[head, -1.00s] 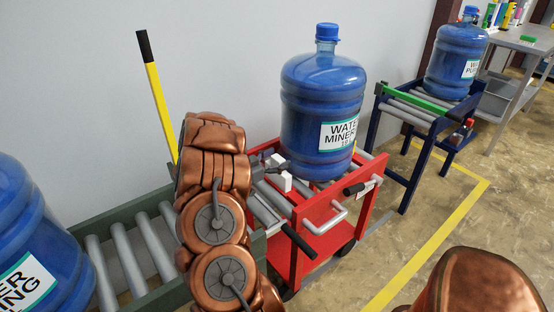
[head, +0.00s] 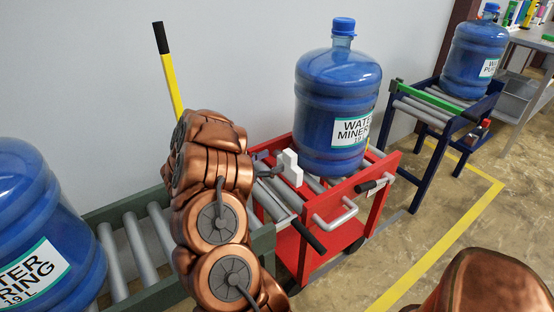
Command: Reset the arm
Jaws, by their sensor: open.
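My copper-coloured arm rises in the middle of the head view. My gripper (head: 284,167), with pale finger pads, is at its far end, just left of the blue water jug (head: 336,92) labelled "WATER MINERAL". That jug stands upright on the rollers of the red cart (head: 335,223). The gripper is open and holds nothing. Part of it is hidden behind my arm. Whether the pads touch the jug is hard to tell, but a small gap seems to show.
A green-framed roller conveyor (head: 127,208) carries another blue jug (head: 50,215) at the left. A dark blue roller stand (head: 433,148) holds a third jug (head: 473,55) at the right. A yellow pole (head: 171,85) stands by the wall. A yellow floor line (head: 440,243) crosses open floor.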

